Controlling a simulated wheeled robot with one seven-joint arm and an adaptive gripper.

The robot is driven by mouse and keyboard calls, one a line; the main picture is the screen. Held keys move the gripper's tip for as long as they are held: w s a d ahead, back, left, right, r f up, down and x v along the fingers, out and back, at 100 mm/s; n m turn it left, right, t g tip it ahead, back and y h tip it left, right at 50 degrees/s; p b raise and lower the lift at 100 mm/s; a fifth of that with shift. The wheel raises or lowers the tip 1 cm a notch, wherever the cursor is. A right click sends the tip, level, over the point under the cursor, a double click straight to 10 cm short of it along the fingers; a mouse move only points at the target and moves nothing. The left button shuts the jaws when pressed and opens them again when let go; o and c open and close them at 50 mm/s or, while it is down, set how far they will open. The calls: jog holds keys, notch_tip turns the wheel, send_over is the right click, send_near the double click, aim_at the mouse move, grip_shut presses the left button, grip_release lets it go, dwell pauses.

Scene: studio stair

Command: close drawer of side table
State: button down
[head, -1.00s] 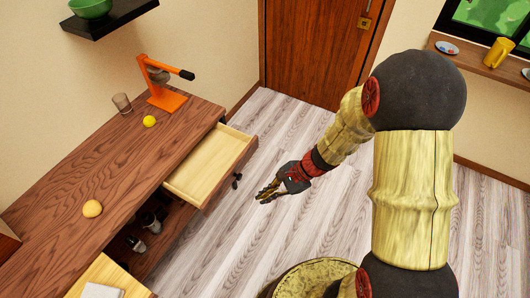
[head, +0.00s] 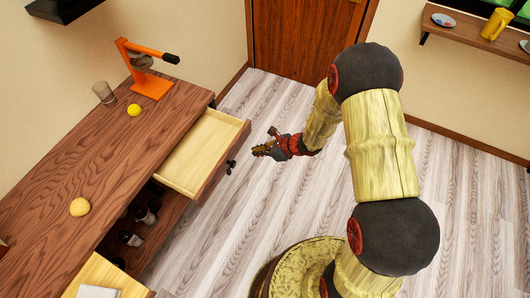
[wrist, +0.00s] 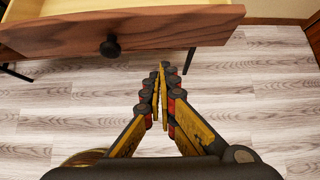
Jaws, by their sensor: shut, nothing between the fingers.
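The side table (head: 75,185) is dark wood and stands on the left in the head view. Its drawer (head: 198,158) is pulled out, with a pale, empty-looking inside. The drawer front (wrist: 130,36) spans the top of the wrist view, with a dark round knob (wrist: 110,48). The knob also shows in the head view (head: 231,167). My gripper (head: 256,151) is shut and empty, just to the right of the drawer front and apart from it. In the wrist view my gripper (wrist: 161,68) points towards the drawer front, with floor showing below the fingertips.
On the tabletop are an orange juicer (head: 150,85), a glass (head: 104,92), a yellow lemon (head: 134,110) and a round bun-like item (head: 79,207). Shoes (head: 144,215) sit on a lower shelf. A second pale drawer (head: 95,275) shows at the bottom left. The floor (head: 225,225) is clear.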

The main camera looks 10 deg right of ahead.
aim_at(195, 147)
jog(key=shift+w+a+f+b, duration=0.3)
jog(key=shift+w+a, duration=0.3)
jog(key=shift+a, duration=0.2)
jog(key=shift+w+a+f+b, duration=0.3)
jog(key=shift+w+a, duration=0.3)
jog(key=shift+a, duration=0.15)
jog(key=shift+w+a+f+b, duration=0.2)
jog(key=shift+w+a+f, duration=0.1)
jog(key=shift+w+a, duration=0.4)
jog(key=shift+a, duration=0.15)
jog(key=w+a, duration=0.4)
jog(key=a, duration=0.1)
jog(key=w+a, duration=0.5)
jog(key=a, duration=0.1)
jog(key=w+a, duration=0.4)
jog(key=a, duration=0.2)
jog(key=shift+w+a, duration=0.15)
jog(key=shift+w, duration=0.1)
